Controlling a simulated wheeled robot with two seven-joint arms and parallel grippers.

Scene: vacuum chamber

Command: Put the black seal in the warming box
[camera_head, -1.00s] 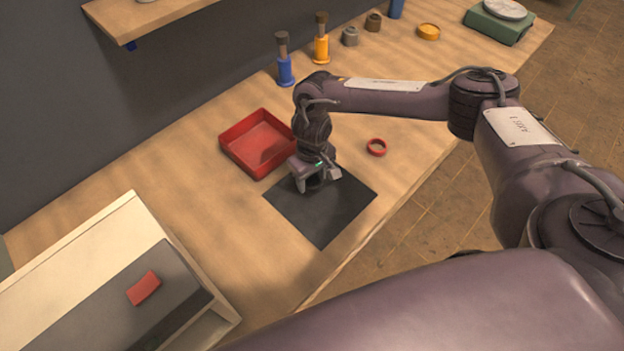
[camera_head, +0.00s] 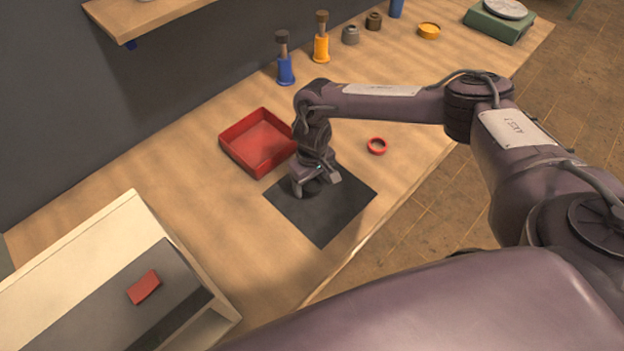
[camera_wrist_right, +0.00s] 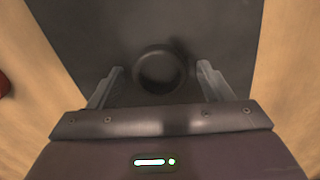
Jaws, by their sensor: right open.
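The black seal, a dark ring (camera_wrist_right: 160,89), lies flat on the dark mat (camera_head: 325,222) in the right wrist view. My right gripper (camera_head: 316,186) is just above the mat, pointing down. In the right wrist view its open fingers (camera_wrist_right: 160,68) are on either side of the seal, with a gap on each side. In the head view the seal is mostly hidden under the gripper and hard to make out. A cream box (camera_head: 85,235) with a grey panel and a red handle (camera_head: 144,287), apparently the warming box, stands at the lower left. My left gripper is out of view.
A red tray (camera_head: 228,150) stands close beside the right gripper. A red ring (camera_head: 376,146) lies right of the mat. Blue (camera_head: 286,70) and yellow (camera_head: 321,48) bottle-like items stand along the wall. The bench between mat and cream box is clear.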

